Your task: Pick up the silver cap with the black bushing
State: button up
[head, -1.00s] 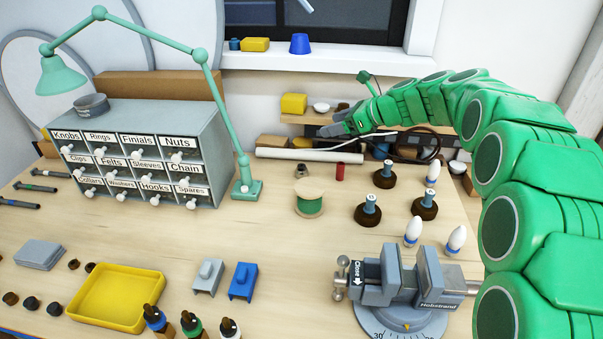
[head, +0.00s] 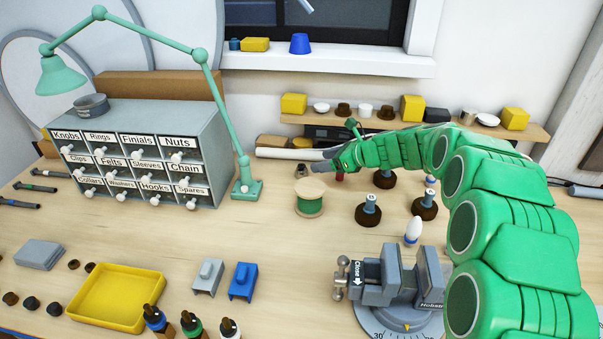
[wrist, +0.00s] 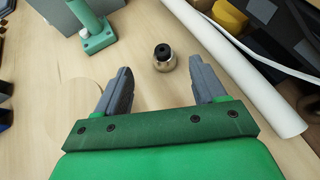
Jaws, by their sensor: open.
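The silver cap with the black bushing (wrist: 164,58) stands upright on the table in the wrist view, its dark bushing on top. It lies ahead of my gripper, between the lines of the two fingers and a little beyond their tips. In the head view the cap (head: 301,170) shows behind the wooden spool, close to my fingertips. My gripper (wrist: 165,82) is open and empty in the wrist view, with one grey finger on each side. In the head view my gripper (head: 322,167) is small and its finger gap is hard to make out.
A wooden spool with green winding (head: 310,203) stands just in front of the cap. The green lamp base (wrist: 100,38) is to the cap's left. A white roll (wrist: 250,75) lies to its right. Brown-based sockets (head: 368,212) stand right of the spool.

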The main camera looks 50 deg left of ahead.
aim_at(303, 166)
jog(key=shift+s+a+f, duration=0.1)
jog(key=shift+a+f, duration=0.15)
jog(key=shift+f, duration=0.3)
jog(key=shift+x, duration=3.6)
jog(key=shift+r, duration=0.1)
jog(key=shift+c, duration=0.2)
jog(key=c, duration=1.1)
jog(key=shift+c, duration=0.2)
